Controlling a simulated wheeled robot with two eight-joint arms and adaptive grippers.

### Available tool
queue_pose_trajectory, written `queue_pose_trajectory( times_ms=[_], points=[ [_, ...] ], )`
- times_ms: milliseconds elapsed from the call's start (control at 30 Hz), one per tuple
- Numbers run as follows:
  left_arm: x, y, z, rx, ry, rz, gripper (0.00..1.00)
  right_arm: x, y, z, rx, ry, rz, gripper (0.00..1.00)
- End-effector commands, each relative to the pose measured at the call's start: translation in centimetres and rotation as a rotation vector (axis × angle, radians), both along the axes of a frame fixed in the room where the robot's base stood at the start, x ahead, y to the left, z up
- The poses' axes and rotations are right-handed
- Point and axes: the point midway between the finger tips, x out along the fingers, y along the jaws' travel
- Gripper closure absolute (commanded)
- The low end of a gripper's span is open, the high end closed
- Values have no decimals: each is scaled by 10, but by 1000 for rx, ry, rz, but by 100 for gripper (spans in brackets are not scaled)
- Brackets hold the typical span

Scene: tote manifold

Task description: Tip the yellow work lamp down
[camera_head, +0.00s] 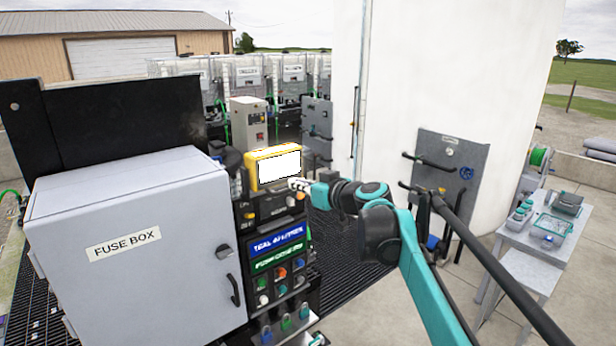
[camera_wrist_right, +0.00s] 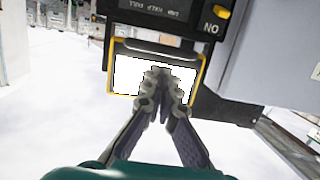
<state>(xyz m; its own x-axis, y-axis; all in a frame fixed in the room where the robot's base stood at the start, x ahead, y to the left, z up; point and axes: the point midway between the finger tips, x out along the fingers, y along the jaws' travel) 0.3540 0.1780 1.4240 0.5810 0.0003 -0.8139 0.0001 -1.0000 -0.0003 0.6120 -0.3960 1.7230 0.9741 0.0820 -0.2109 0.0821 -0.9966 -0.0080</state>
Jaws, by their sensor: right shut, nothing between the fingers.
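The yellow work lamp (camera_head: 273,168) stands on top of the control panel, right of the fuse box. Its bright white face is turned toward me and looks roughly upright. In the right wrist view the lamp (camera_wrist_right: 127,77) shows its white face and a yellow rim. My right gripper (camera_head: 296,184) is at the lamp's lower right edge in the head view. In the wrist view its fingertips (camera_wrist_right: 163,78) are closed together, empty, over the middle of the lamp's face. I cannot tell whether they touch it. My left gripper is not in view.
A large grey fuse box (camera_head: 140,245) fills the left, with a dark plate behind it. A panel with blue and green labels and coloured knobs (camera_head: 281,262) lies below the lamp. A white tank (camera_head: 440,90) stands behind; a side table (camera_head: 540,232) is at right.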

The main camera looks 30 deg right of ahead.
Motion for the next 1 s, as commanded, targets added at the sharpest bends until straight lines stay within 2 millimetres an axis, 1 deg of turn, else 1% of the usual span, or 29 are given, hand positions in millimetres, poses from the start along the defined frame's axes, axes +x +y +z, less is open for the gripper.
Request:
queue_pose_trajectory(
  times_ms=[100,200,567,667,800,1000],
  points=[
    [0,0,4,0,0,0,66,6,1,-9,0,0,1,100],
    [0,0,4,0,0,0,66,8,1,-13,0,0,1,100],
    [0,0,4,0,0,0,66,8,1,-15,0,0,1,100],
    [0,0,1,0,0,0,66,9,1,-17,0,-8,1,100],
    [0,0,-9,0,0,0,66,9,1,-22,3,-40,0,100],
    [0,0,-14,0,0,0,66,10,1,-23,5,-69,0,100]
  ],
)
